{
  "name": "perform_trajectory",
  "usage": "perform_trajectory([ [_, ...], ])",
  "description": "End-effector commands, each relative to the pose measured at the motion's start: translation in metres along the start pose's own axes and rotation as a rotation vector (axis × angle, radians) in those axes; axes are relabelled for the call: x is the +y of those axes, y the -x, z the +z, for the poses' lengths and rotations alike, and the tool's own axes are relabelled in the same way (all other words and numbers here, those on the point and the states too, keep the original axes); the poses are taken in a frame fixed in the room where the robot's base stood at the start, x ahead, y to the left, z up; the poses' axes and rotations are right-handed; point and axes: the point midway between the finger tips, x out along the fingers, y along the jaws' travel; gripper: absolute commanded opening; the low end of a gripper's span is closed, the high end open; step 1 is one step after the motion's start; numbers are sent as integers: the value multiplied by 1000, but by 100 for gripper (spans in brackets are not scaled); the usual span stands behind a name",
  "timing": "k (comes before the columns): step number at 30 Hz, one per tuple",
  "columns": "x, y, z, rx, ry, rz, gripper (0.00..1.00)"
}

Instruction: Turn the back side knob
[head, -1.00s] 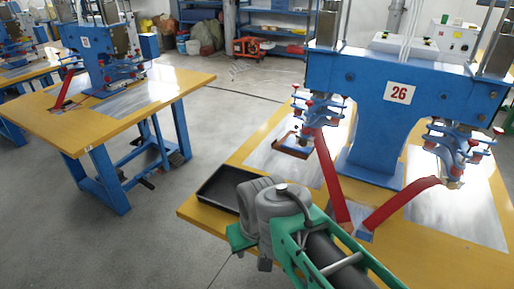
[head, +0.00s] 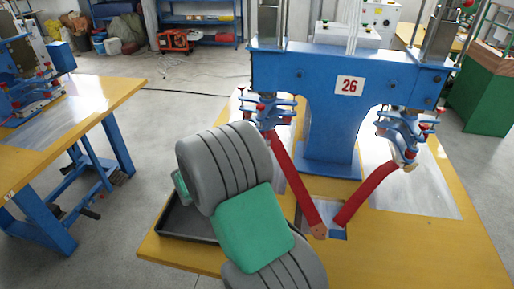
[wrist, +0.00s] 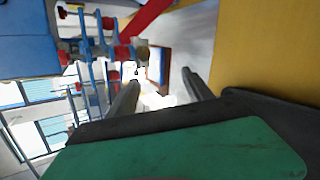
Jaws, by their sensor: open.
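The blue machine marked 26 (head: 318,62) stands on a yellow table in the head view. It carries two clamp heads with small red knobs, the left clamp head (head: 266,108) and the right clamp head (head: 402,128). In the wrist view a blue clamp assembly with several red knobs, one being a red knob (wrist: 123,53), is close at the left. I cannot tell which one is the back side knob. My gripper (wrist: 160,80) is open, its two dark fingers apart with nothing held between them. The clamp is just beyond the left finger. My gripper is hidden in the head view.
Red bars (head: 292,180) slope down from the clamp heads to the yellow table (head: 420,245). A black tray (head: 178,222) lies at the table's left corner, partly behind my arm. Another yellow table (head: 90,110) with a machine stands at the left, with grey floor between.

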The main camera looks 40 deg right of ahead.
Motion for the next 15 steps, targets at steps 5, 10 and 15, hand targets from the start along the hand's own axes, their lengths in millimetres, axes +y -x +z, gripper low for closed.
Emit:
perform_trajectory([
  [5,6,-73,26,-258,792,276,59],
  [10,-10,-90,18,-404,1304,409,59],
  [15,-9,-100,16,-441,1422,438,59],
])
